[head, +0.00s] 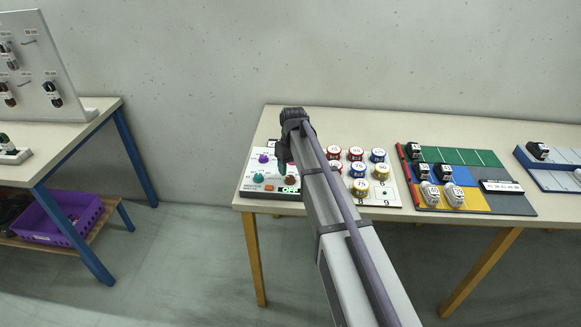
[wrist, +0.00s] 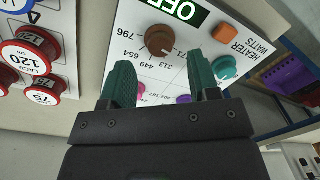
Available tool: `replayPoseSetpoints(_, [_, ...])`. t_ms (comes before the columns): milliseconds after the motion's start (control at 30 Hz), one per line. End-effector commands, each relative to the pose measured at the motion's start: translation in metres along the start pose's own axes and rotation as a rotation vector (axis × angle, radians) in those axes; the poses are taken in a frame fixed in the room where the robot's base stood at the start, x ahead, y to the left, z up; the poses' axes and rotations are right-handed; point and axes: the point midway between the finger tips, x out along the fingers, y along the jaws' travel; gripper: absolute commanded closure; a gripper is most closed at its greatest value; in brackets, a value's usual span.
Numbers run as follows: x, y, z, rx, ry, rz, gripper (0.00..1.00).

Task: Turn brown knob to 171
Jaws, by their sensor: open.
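The brown knob (wrist: 160,40) sits on a white control panel (wrist: 185,68) in the wrist view, with printed numbers such as 313, 449, 654 and 796 around it. The label near the knob's lower right is partly unreadable. The panel's display (wrist: 178,10) reads OFF. My gripper (wrist: 163,82) is open and empty, its two green fingers pointing toward the panel, one on each side below the knob and apart from it.
Around the knob are an orange button (wrist: 224,34), a teal knob (wrist: 225,67), a pink knob (wrist: 138,89) and a purple knob (wrist: 184,99). A board of round red-rimmed tins (wrist: 30,55) lies close at the left. A coloured shoe tray (head: 470,158) stands further right on the table.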

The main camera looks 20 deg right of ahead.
Motion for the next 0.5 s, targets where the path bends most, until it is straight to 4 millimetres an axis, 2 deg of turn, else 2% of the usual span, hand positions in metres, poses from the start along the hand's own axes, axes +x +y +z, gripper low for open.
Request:
replayPoseSetpoints(33, [-0.027, -0.001, 0.0, 0.0, 0.0, 0.0, 0.44])
replayPoseSetpoints(200, [-0.067, -0.001, 0.0, 0.0, 0.0, 0.0, 0.44])
replayPoseSetpoints(300, [-0.076, 0.0, 0.0, 0.0, 0.0, 0.0, 0.44])
replayPoseSetpoints(500, [-0.073, 0.0, 0.0, 0.0, 0.0, 0.0, 0.44])
